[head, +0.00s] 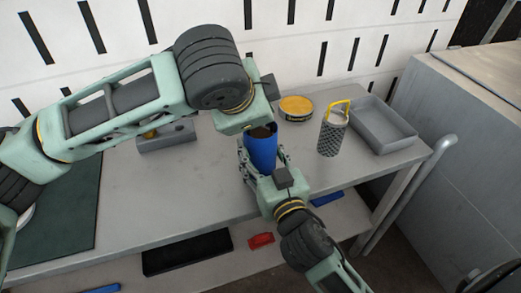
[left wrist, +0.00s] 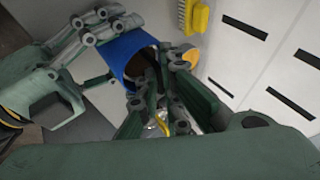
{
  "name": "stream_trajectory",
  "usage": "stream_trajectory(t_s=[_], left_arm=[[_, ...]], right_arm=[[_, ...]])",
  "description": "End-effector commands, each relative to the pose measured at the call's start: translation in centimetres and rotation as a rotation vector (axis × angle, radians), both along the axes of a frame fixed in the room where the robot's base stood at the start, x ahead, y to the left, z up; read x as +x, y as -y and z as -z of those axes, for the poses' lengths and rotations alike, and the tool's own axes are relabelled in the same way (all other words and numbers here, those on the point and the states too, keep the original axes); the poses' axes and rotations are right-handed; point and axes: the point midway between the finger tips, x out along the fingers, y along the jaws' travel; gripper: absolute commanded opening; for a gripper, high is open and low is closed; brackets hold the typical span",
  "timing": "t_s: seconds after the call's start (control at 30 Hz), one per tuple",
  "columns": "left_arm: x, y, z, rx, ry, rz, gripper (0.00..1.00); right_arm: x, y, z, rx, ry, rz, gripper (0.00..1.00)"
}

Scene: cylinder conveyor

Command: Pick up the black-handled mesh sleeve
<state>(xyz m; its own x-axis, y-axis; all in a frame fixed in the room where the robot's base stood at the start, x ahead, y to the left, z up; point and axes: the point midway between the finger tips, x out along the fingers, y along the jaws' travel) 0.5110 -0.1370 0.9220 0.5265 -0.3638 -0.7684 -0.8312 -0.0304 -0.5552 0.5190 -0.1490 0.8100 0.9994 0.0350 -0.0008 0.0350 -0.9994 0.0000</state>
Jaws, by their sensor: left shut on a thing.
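A grey mesh sleeve (head: 332,137) stands upright at the right of the table. Its handle looks yellow, not black; I see no black-handled one. A yellow loop, perhaps its handle (left wrist: 162,125), shows between my fingers in the left wrist view. My left gripper (head: 258,128) is over the top of a blue cylinder (head: 262,153). Its fingers are close together at the rim of the cylinder (left wrist: 122,62), seemingly shut on it; the contact is partly hidden. My right gripper (head: 264,165) has its fingers on both sides of the cylinder; I cannot tell whether they press on it.
A yellow round tin (head: 296,107) lies behind the cylinder. A grey tray (head: 398,142) is at the table's right end. A grey block (head: 165,143) stands at the left, near a dark green mat (head: 65,215). A lower shelf holds a black tray (head: 188,252).

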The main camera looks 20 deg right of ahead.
Motion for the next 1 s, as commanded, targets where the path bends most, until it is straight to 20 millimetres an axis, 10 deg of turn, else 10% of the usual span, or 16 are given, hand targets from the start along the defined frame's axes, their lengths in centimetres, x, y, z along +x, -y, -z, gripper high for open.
stream_trajectory(t_s=[0.47, 1.0], left_arm=[[0.1, 0.0, -2.1, -0.003, 0.006, -0.001, 0.0], [0.0, 0.1, -15.2, -0.003, 0.005, 0.0, 0.0]], right_arm=[[0.0, 0.0, 0.0, 0.0, -0.001, 0.0, 0.23], [0.0, 0.0, 0.1, 0.0, -0.002, 0.0, 0.23]])
